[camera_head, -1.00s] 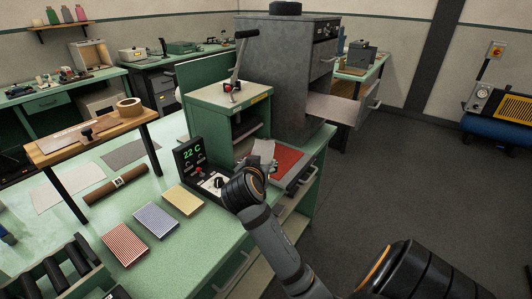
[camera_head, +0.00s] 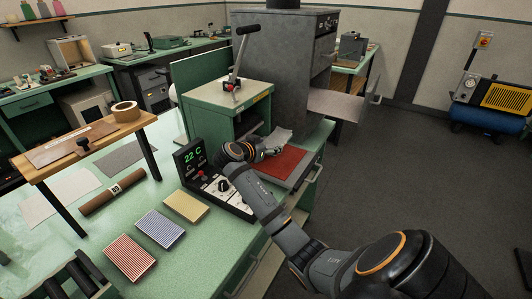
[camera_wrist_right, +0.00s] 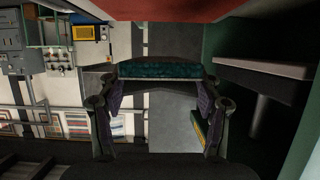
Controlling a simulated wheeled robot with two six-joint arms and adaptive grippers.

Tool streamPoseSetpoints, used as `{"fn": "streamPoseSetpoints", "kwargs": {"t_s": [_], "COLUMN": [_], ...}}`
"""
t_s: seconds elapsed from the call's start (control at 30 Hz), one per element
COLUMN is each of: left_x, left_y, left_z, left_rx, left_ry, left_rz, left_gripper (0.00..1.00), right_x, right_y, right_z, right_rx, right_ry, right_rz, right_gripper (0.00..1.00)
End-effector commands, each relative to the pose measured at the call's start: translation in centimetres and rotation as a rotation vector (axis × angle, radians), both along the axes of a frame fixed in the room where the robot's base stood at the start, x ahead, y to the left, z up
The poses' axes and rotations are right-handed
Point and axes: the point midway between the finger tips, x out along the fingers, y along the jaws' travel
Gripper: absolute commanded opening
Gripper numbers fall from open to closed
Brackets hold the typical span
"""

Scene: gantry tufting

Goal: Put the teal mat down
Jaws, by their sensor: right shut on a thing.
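In the right wrist view the teal mat (camera_wrist_right: 160,70) shows as a dark textured strip across the fingertips. My right gripper (camera_wrist_right: 160,82) is shut on it, with one finger at each end of the strip. In the head view my right gripper (camera_head: 268,151) is just in front of the open bay of the green press cabinet (camera_head: 225,101), beside the red pad (camera_head: 286,161). The mat cannot be made out clearly there. The red surface also shows along the top of the wrist view (camera_wrist_right: 170,8). My left gripper is out of view.
A control box (camera_head: 207,180) reading 22 C stands left of my right forearm. Yellow (camera_head: 181,206), blue (camera_head: 159,229) and red striped (camera_head: 130,259) blocks lie on the green bench. A grey oven (camera_head: 285,65) with an open door stands behind. A wooden stand (camera_head: 75,147) is at left.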

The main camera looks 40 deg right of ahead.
Motion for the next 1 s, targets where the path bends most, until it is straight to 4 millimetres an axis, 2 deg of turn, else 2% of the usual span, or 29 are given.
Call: {"fn": "streamPoseSetpoints", "kwargs": {"t_s": [0.17,0.33,0.57,1.0], "left_x": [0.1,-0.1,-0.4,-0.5], "left_y": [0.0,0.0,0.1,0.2], "left_z": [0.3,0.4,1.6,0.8], "left_rx": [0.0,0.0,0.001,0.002], "left_ry": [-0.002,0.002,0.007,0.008], "left_rz": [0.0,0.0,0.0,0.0], "left_gripper": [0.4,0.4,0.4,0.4], "right_x": [1.4,1.8,2.0,2.0], "right_y": [-0.6,-0.7,-0.9,-0.8], "right_z": [-1.7,-2.3,-5.3,-6.3], "right_rx": [0.0,0.0,0.0,0.0], "right_ry": [-0.001,-0.001,0.001,-0.002], "right_rz": [0.001,0.001,0.001,0.001], "right_gripper": [0.29,0.29,0.29,0.29]}}
